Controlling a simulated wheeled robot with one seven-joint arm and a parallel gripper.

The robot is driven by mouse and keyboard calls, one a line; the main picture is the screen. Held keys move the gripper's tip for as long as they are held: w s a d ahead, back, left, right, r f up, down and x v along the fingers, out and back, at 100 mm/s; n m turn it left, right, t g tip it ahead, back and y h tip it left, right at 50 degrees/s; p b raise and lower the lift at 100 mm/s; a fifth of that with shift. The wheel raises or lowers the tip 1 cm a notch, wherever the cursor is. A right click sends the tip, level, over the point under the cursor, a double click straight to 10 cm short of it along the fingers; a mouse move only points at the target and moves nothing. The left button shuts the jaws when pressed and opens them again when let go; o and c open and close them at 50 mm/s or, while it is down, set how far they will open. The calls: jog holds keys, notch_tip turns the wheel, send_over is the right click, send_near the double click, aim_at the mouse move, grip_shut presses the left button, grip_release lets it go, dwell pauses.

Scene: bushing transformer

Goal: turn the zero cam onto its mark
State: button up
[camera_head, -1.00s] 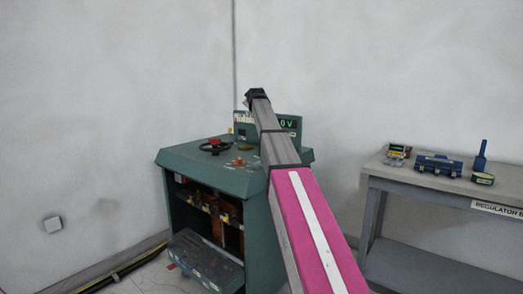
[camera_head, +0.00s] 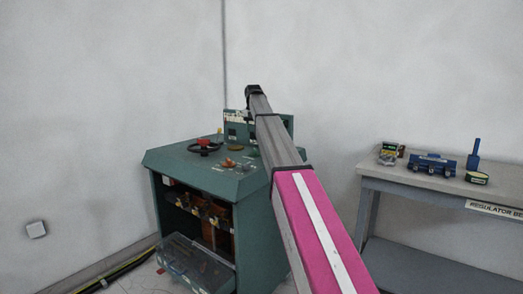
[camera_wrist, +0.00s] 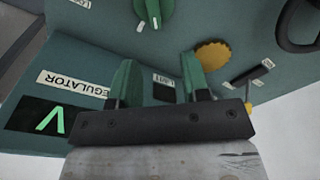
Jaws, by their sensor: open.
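In the wrist view a yellow-gold disc with a scalloped edge (camera_wrist: 214,54), which looks like the zero cam, sits on the green panel just beyond my right finger. In the head view a brass disc (camera_head: 237,148) shows on the cabinet top; I cannot tell if it is the same part. No mark for the cam can be made out. In the head view my arm hides the gripper.
The green cabinet (camera_head: 185,166) carries a red and black handwheel (camera_head: 204,147); a black wheel shows in the wrist view (camera_wrist: 299,25). A green knob (camera_wrist: 154,14) and a green-lit display (camera_wrist: 42,117) are close by. The bench (camera_head: 415,184) at right holds several items.

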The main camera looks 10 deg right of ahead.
aim_at(255, 149)
jog(key=shift+m+g, duration=0.3)
jog(key=shift+g, duration=0.1)
jog(key=f, duration=1.1)
jog(key=shift+s+d, duration=0.25)
jog(key=shift+s, duration=0.1)
grip_shut()
